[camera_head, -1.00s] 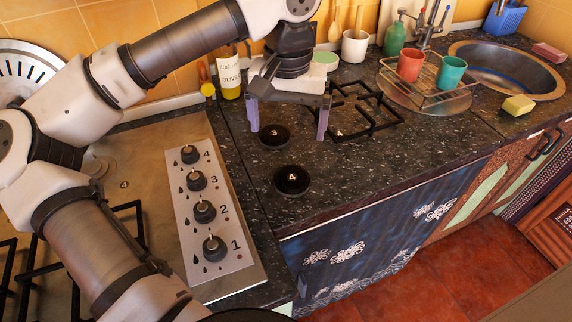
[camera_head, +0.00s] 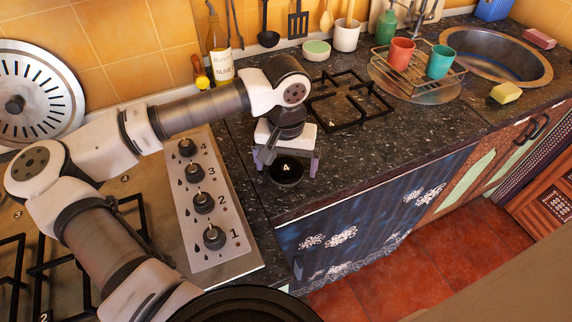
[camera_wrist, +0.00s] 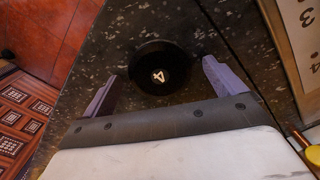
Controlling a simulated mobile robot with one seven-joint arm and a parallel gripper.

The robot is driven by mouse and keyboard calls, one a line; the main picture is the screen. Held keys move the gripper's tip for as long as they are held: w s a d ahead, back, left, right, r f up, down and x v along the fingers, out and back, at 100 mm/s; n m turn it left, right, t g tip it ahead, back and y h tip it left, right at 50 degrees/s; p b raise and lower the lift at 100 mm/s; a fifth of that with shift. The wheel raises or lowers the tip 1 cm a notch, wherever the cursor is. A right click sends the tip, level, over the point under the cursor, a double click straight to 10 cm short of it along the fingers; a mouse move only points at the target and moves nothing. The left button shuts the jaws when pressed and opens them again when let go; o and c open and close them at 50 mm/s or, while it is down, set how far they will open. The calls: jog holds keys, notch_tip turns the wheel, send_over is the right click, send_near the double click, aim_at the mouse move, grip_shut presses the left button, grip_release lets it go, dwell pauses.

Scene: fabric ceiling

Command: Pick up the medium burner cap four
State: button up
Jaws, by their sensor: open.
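The burner cap four is a round black disc marked with a white 4 (camera_head: 286,171). It lies flat on the dark speckled counter near its front edge. It also shows in the wrist view (camera_wrist: 159,67), ahead of and between my fingers. My gripper (camera_head: 287,172) is open and empty above the cap, with one purple finger on each side. In the wrist view my gripper (camera_wrist: 158,88) has its fingertips apart and the cap centred between them. I cannot tell the exact height above the counter. The cap marked 3 is hidden behind my gripper in the head view.
A steel hob with a knob panel (camera_head: 208,205) is to the left. A black pan support (camera_head: 345,103) lies on the counter behind. An oil bottle (camera_head: 219,55) stands at the back wall. A dish rack (camera_head: 420,70) and sink are at the right. The counter's front edge is close.

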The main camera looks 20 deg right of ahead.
jog(key=c, duration=1.1)
